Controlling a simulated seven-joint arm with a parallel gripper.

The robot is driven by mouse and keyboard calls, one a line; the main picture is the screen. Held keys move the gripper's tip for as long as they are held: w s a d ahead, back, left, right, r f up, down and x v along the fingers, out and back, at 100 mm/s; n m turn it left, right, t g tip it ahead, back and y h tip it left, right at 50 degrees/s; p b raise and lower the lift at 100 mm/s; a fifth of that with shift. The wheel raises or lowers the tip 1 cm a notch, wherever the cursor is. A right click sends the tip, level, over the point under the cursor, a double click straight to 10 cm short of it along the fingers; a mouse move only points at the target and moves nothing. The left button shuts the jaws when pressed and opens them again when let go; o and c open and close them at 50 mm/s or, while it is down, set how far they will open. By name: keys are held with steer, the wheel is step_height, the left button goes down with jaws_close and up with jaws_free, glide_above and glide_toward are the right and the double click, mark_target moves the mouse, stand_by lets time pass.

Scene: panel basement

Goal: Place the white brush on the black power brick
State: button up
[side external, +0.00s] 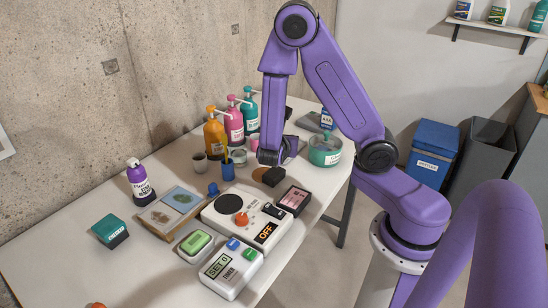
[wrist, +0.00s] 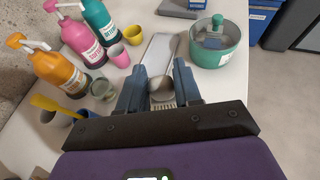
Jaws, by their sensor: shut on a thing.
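My gripper (wrist: 160,88) is shut on the white brush (wrist: 161,83) in the wrist view. The brush's pale head and bristles lie between the fingers, with the bristles toward the palm. In the side view my gripper (side external: 270,156) is low over the back right of the table, and the brush is mostly hidden there. A small black block (side external: 273,177), which looks like the black power brick, lies just in front of the gripper by a brown round mat. It is hidden in the wrist view.
Orange (side external: 215,135), pink (side external: 234,125) and teal (side external: 250,112) pump bottles stand left of the gripper, with small cups near them. A green pot (side external: 324,150) stands close on the right. A white device (side external: 245,218) and a black-framed box (side external: 294,200) are in front.

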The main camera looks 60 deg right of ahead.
steer(key=w+f, duration=0.1)
steer(key=w+d+f, duration=0.1)
steer(key=f, duration=0.1)
steer(key=w+f, duration=0.2)
steer(key=shift+d+f, duration=0.15)
steer(key=shift+d, duration=0.1)
steer(key=shift+f, duration=1.45)
steer(key=o, duration=1)
steer(key=shift+f, duration=0.1)
steer(key=shift+o, duration=0.2)
steer(key=v, duration=1.1)
steer(key=s+a+r+m+g+y, duration=0.1)
steer(key=s+a+r+m+y, duration=0.2)
steer(key=s, duration=0.4)
steer(key=s+a+r+m+g+y, duration=0.2)
steer(key=s+a+r+m+y, duration=0.1)
steer(key=s+y, duration=0.2)
steer(key=s+a+r+m+g+y, duration=0.2)
steer(key=s+a+r+m+y, duration=0.2)
steer(key=s, duration=0.6)
steer(key=shift+y, duration=0.5)
